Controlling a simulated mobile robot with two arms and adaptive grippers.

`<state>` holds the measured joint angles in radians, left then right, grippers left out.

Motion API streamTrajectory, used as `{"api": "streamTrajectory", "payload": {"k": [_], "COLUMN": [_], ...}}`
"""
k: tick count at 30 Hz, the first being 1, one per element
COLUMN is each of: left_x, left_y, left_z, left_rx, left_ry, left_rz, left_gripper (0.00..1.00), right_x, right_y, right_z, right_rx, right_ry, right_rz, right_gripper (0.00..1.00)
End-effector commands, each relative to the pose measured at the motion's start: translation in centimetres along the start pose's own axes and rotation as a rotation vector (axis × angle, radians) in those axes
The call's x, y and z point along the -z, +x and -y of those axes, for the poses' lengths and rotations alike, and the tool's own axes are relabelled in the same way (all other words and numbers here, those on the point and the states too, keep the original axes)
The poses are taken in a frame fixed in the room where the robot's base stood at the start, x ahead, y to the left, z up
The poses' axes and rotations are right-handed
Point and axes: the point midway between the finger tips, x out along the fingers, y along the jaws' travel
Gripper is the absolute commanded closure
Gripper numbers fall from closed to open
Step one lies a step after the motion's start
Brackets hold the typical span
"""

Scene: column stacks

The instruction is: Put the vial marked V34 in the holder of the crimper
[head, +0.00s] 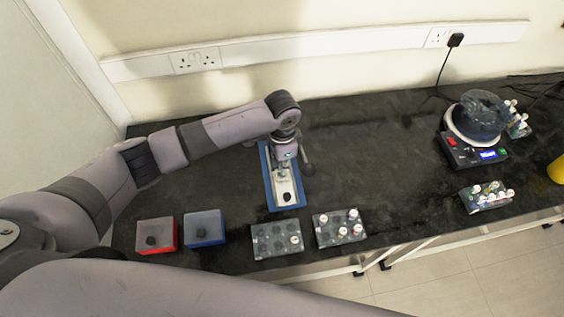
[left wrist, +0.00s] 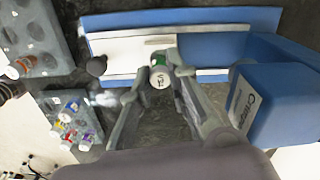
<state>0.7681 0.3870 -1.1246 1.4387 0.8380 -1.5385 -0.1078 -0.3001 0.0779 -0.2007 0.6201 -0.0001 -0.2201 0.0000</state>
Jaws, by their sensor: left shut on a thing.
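The crimper is a blue base with a white plate on it, in the middle of the bench in the head view (head: 268,185). Its blue body with lettering shows at the right of the left wrist view (left wrist: 262,108). My left gripper (head: 284,168) is over the white plate. In the left wrist view my left gripper (left wrist: 158,82) is shut on a vial (left wrist: 160,80) whose white top bears small lettering that looks like V34. I cannot tell whether the vial touches the crimper. The crimper's holder is not clearly seen. My right gripper is out of view.
Two grey vial racks (head: 259,248) (head: 325,237) stand near the front edge, beside a blue box (head: 204,240) and a red box (head: 170,236). A device with a display (head: 462,155) and another rack (head: 466,202) stand at right. The bench between is clear.

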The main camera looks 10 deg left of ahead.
Motion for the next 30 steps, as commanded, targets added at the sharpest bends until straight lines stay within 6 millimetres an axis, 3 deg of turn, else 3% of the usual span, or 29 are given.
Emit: {"api": "streamTrajectory", "payload": {"k": [30], "left_x": [-0.03], "left_y": [0.96], "left_z": [-0.03], "left_rx": [0.0], "left_ry": [0.0], "left_rz": [0.001], "left_gripper": [0.98], "right_x": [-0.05], "right_y": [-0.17], "right_z": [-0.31], "right_rx": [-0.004], "right_ry": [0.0], "right_rz": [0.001], "right_gripper": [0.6]}}
